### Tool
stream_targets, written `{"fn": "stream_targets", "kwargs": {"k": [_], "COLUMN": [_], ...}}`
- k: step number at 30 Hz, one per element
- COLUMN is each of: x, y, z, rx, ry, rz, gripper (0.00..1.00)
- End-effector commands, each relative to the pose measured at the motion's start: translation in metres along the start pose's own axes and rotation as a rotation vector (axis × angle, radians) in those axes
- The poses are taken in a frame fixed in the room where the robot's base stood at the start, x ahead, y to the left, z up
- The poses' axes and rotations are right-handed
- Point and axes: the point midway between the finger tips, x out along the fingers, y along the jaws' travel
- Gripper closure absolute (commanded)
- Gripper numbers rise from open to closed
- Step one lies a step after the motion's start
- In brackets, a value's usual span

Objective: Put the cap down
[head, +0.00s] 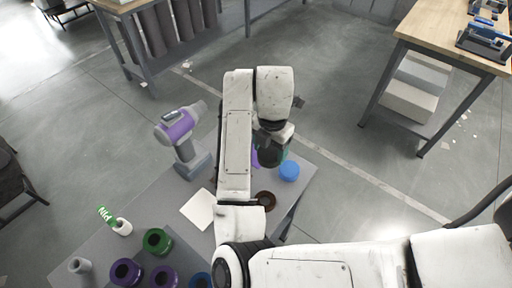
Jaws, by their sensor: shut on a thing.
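My gripper (273,150) is at the end of my bent arm, above the far right part of the grey table (143,215). It points down and is shut on the cap, which is mostly hidden under the hand. A dark green edge (287,151) shows beside the fingers, and a bit of purple (255,158) shows on their left. I cannot tell which of these belongs to the cap. A round blue piece (289,171) stands just right of and below the gripper in the picture.
A purple and grey device (178,128) stands at the table's far edge. A white plate (198,209), a brown ring (265,200), a green ring (157,241), purple rings (125,272) and a small white bottle (122,227) are on the table. A wooden workbench (440,35) stands at the upper right.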

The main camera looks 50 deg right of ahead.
Motion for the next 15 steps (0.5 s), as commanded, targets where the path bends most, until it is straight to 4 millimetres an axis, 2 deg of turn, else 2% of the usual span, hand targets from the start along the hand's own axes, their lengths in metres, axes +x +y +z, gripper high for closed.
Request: {"fn": "stream_targets", "kwargs": {"k": [1,11,15], "x": [0.009,0.037,0.061], "y": [0.007,0.055,0.069], "z": [0.007,0.04,0.048], "rx": [0.004,0.006,0.005], "ry": [-0.001,-0.001,-0.002], "rz": [-0.002,-0.002,-0.003], "gripper": [0.67,0.67,0.67]}}
